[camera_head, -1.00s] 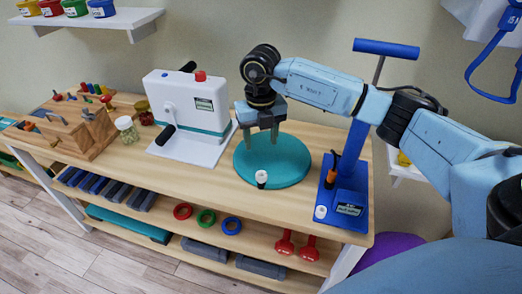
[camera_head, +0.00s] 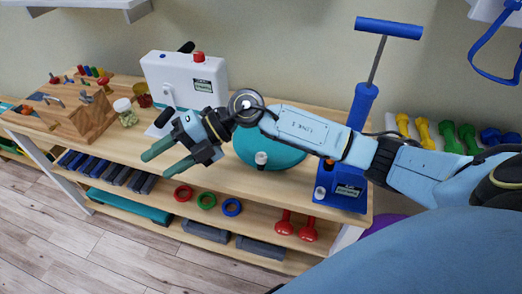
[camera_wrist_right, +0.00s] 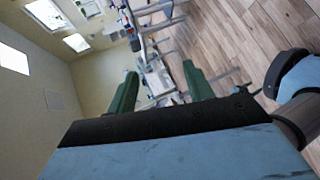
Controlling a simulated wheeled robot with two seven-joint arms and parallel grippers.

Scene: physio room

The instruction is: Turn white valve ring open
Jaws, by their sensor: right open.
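A teal round cushion (camera_head: 285,153) lies on the wooden table. A small black-and-white valve-like piece (camera_head: 261,159) stands at its front edge. A blue hand pump (camera_head: 355,135) stands right of the cushion, with a small white knob (camera_head: 320,192) on its base. I cannot tell for certain which white part is the valve ring. My right gripper (camera_head: 156,164) is open and empty, left of the cushion, in front of the white crank machine, fingers pointing left. Its two green fingers also show apart in the right wrist view (camera_wrist_right: 160,88). My left gripper is out of view.
The white crank machine (camera_head: 190,82) is partly hidden behind my gripper. A wooden peg block (camera_head: 75,112) and a jar (camera_head: 125,112) stand on the left of the table (camera_head: 215,165). The lower shelf holds rings, red dumbbells (camera_head: 284,222) and grey blocks.

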